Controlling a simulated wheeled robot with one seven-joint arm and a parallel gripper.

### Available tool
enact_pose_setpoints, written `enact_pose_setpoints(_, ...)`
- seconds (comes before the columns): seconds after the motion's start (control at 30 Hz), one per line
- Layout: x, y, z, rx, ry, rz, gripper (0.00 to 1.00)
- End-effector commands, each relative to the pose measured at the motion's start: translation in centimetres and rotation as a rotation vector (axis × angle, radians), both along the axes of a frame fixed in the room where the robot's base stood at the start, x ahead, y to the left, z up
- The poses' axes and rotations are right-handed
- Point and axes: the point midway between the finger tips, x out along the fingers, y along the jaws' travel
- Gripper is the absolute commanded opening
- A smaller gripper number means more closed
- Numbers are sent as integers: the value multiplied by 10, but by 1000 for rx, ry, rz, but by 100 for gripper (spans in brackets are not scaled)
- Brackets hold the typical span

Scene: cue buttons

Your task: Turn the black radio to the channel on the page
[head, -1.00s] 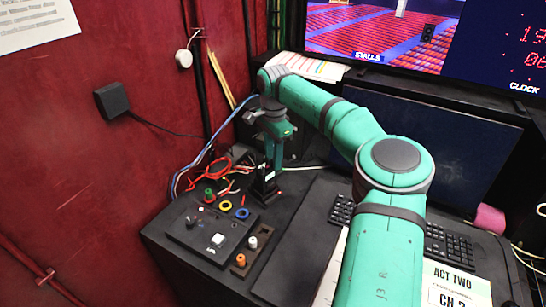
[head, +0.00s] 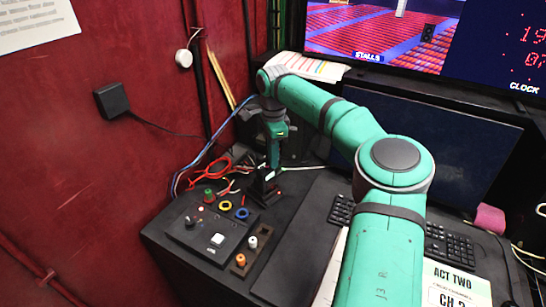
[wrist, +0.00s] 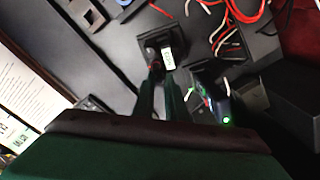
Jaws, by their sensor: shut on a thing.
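The black radio (head: 265,190) stands upright near the back of the black desk, beside the loose wires. In the wrist view its dark top (wrist: 163,58) shows a white label, too small to read surely, and a small reddish spot. My gripper (head: 272,172) points down onto the radio top. In the wrist view its two fingers (wrist: 161,84) are close together at the radio, shut on what seems to be its knob, mostly hidden between them. The page (head: 455,284) lies front right, reading "ACT TWO" and "CH 2", the digit partly cut off by the frame edge.
A device with a green light (wrist: 227,118) stands close beside my fingers. A keyboard (head: 447,246) and dark monitor are at right.

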Motion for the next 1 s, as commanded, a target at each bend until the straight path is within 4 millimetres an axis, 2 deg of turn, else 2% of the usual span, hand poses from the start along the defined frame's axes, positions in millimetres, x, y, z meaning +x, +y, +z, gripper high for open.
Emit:
enact_pose_setpoints(0.33,0,0,0,0,-1,-18,0)
enact_pose_setpoints(0.37,0,0,0,0,-1,-18,16)
enact_pose_setpoints(0.4,0,0,1,0,-1,-18,26)
enact_pose_setpoints(0.43,0,0,0,0,-1,-18,31)
enact_pose_setpoints(0.77,0,0,2,0,-1,-17,31)
enact_pose_setpoints(0.87,1,0,10,0,-2,-18,31)
enact_pose_setpoints(1.0,0,0,33,-1,-3,-17,31)
